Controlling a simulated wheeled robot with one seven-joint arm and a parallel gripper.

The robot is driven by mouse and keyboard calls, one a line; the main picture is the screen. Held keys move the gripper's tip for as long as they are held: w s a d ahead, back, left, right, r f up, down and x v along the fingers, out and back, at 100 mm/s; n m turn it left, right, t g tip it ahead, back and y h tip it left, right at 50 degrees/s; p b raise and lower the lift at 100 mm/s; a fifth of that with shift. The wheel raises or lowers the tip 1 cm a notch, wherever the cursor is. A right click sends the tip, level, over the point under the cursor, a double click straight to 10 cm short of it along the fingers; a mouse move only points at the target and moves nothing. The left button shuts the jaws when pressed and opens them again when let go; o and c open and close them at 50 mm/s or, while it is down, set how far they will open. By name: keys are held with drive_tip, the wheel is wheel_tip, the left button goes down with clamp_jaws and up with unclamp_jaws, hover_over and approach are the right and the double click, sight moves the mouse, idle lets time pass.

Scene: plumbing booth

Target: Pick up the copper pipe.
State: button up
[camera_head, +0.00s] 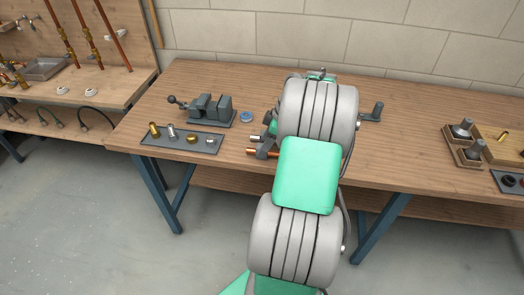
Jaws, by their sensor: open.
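A short copper-coloured pipe end (260,153) shows just left of my arm, near the front edge of the workbench. It points to the left, and the rest of it is hidden behind my arm. Dark grey parts and a small silver cylinder (256,139) are beside it; I cannot tell what holds or supports it. My arm stands across the middle of the view. My gripper is hidden behind the arm, so its place relative to the pipe cannot be seen.
The wooden workbench (226,83) bears a grey vise (212,110), a dark tray (151,141) of small fittings, and a blue ring (246,117). A crank handle (372,112) shows right of my arm. Wooden trays (463,156) stand farther right; bare bench lies between.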

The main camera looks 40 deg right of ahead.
drive_tip(key=x, duration=0.3)
drive_tip(key=shift+w+f, duration=0.1)
drive_tip(key=shift+f, duration=0.25)
clamp_jaws()
drive_tip(key=shift+r, duration=0.1)
